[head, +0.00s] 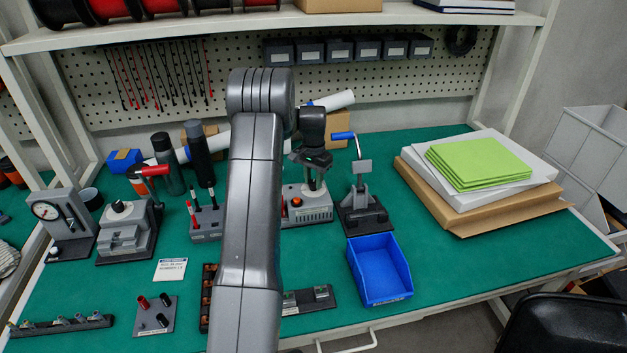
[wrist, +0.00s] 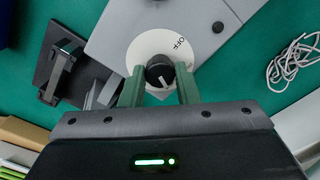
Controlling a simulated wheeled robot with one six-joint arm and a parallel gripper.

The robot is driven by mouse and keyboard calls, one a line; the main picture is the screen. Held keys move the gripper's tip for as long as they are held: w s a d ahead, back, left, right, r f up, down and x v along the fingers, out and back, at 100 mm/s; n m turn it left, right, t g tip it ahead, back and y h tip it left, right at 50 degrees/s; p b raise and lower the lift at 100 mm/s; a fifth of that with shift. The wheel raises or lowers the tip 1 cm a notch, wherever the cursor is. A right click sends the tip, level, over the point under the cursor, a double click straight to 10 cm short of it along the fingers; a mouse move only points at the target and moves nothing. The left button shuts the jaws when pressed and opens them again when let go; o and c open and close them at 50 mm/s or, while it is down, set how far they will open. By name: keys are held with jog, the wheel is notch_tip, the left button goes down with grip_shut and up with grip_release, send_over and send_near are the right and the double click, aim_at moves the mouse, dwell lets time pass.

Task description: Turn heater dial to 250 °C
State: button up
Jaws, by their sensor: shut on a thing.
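The heater (head: 308,212) is a light grey box with an orange-red part on it, at the middle of the green bench in the head view. In the wrist view its grey top (wrist: 120,30) carries a white round scale (wrist: 147,47) with "OFF" readable near the upper right. The black dial (wrist: 159,70) sits at the scale's centre, with a pale pointer mark on its near side. My gripper (wrist: 160,80) has its two green fingers on either side of the dial, shut on it. The scale's near part is hidden by the fingers and gripper body; no temperature figures are readable.
A black press with a blue handle (head: 362,205) stands close right of the heater. A blue bin (head: 380,270) is in front of it. A screwdriver holder (head: 206,225) stands to the left. A pale coiled cord (wrist: 292,62) lies beside the heater in the wrist view.

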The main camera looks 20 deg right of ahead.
aim_at(313, 181)
jog(key=shift+r+m, duration=0.1)
jog(key=shift+m, duration=0.5)
jog(key=o, duration=1)
notch_tip(313, 181, up, 14)
jog(key=shift+f+b, duration=0.15)
jog(key=shift+b, duration=0.25)
notch_tip(313, 181, down, 14)
jog(key=shift+p, duration=0.35)
